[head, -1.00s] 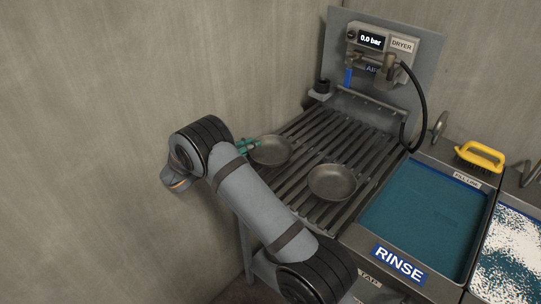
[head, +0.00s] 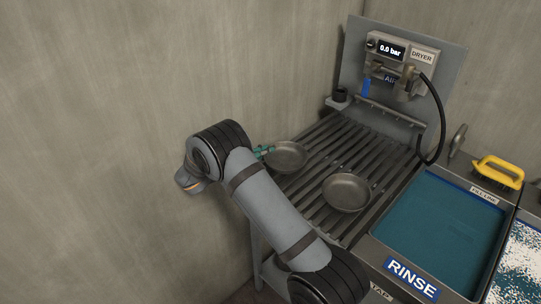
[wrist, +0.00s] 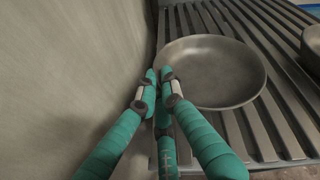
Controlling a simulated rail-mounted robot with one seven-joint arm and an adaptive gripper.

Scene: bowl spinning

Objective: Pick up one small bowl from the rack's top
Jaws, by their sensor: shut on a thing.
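Two small grey metal bowls are at the slatted rack (head: 322,160). The farther bowl (head: 287,157) is at the rack's left side, and the nearer bowl (head: 346,193) stands to its right on the slats. My gripper (head: 264,152) has green fingers and is at the left rim of the farther bowl. In the wrist view my gripper (wrist: 158,80) is shut on the near left rim of that bowl (wrist: 212,72). The bowl looks upright and at or just above the slats; I cannot tell if it touches them. The second bowl (wrist: 314,45) shows only in part at the right edge.
A concrete wall (head: 120,120) runs close along the rack's left side. A dryer panel (head: 405,60) with a black hose stands behind the rack. A rinse basin (head: 440,225) with blue water lies to the right, with a yellow-handled brush (head: 497,172) by it.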

